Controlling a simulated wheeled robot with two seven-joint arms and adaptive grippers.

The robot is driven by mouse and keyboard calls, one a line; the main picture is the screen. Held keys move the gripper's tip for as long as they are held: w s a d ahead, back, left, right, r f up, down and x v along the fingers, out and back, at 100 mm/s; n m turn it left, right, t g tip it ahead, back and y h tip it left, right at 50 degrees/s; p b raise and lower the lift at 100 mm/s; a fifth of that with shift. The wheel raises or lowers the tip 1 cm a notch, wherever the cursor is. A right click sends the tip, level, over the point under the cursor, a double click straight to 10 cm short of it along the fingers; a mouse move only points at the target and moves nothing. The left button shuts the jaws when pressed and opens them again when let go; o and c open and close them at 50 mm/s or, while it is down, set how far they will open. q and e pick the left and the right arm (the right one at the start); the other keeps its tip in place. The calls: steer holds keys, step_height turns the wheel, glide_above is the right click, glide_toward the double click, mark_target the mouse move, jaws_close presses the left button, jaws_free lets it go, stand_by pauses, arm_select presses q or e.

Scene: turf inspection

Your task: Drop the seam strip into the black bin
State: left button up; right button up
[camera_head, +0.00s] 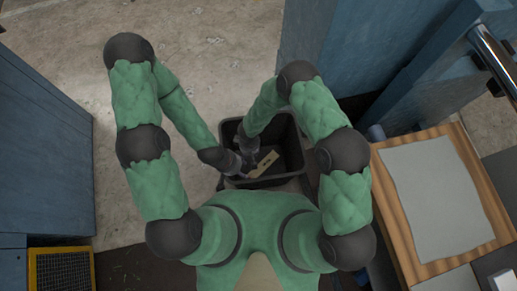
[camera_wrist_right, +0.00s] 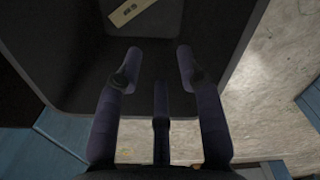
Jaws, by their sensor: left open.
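The black bin (camera_head: 297,150) stands on the floor in front of me. The seam strip (camera_head: 263,164), a small pale tan piece with a dark mark, shows inside the bin's outline. In the right wrist view the strip (camera_wrist_right: 127,11) lies against the bin's dark interior (camera_wrist_right: 80,62), beyond and apart from my right fingers. My right gripper (camera_wrist_right: 157,65) is open and empty over the bin. In the head view my right gripper (camera_head: 249,147) is at the bin's left part. My left gripper (camera_head: 242,171) is open close beside it; its fingertips are hard to make out.
A wooden table (camera_head: 462,142) with a grey sheet (camera_head: 432,195) stands at the right. Blue cabinets stand at the left (camera_head: 45,150) and upper right (camera_head: 350,45). A yellow-framed grate (camera_head: 62,270) is at the lower left. Concrete floor beyond the bin is clear.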

step_height(320, 180, up, 11)
stand_by(0.4)
steer(key=shift+a+r, duration=0.1)
steer(key=shift+w, duration=0.1)
